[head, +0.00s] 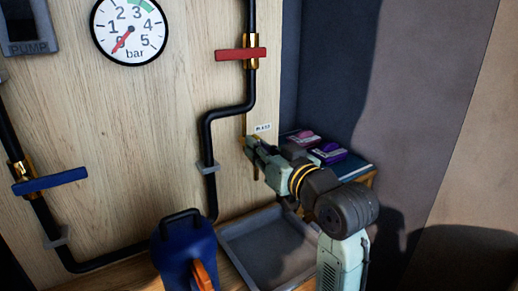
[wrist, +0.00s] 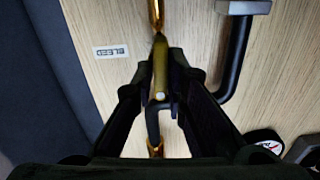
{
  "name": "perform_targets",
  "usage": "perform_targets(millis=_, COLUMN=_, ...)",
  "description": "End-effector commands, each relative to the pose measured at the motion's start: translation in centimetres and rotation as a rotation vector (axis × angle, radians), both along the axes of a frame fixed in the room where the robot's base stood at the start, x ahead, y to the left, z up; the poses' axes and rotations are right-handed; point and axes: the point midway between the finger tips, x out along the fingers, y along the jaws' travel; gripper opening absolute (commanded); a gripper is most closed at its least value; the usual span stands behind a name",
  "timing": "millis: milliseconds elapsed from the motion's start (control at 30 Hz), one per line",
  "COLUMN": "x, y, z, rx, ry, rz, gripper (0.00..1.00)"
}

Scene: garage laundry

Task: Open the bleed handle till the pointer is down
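The bleed handle (wrist: 160,68), a yellow-olive lever, lies between the two fingers of my gripper (wrist: 161,72) in the wrist view. The fingers close in on both its sides, with little or no gap. The lever runs roughly in line with the brass fittings (wrist: 155,149) of its pipe. In the head view my gripper (head: 250,147) is at the board just below the BLEED label (head: 263,127) and hides most of the handle. The label also shows in the wrist view (wrist: 118,51). The gauge (head: 130,30) has its red pointer toward the lower left, near 0.
A red valve lever (head: 240,54) and a blue one (head: 50,181) sit on black pipes. A grey tray (head: 233,249) lies below my gripper, beside a blue can (head: 183,252). Pink and purple boxes (head: 329,153) stand behind my arm by the dark wall.

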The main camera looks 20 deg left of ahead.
Motion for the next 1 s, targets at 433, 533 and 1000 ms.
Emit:
perform_targets(millis=433, x=0.0, y=0.0, z=0.0, rx=0.001, ry=0.001, rz=0.001, gripper=0.3)
perform_targets(millis=533, x=-0.2, y=-0.2, z=0.0, rx=0.001, ry=0.0, rz=0.0, gripper=0.3)
perform_targets(millis=1000, x=-5.4, y=-7.1, z=0.0, rx=0.001, ry=-0.001, rz=-0.004, gripper=0.3)
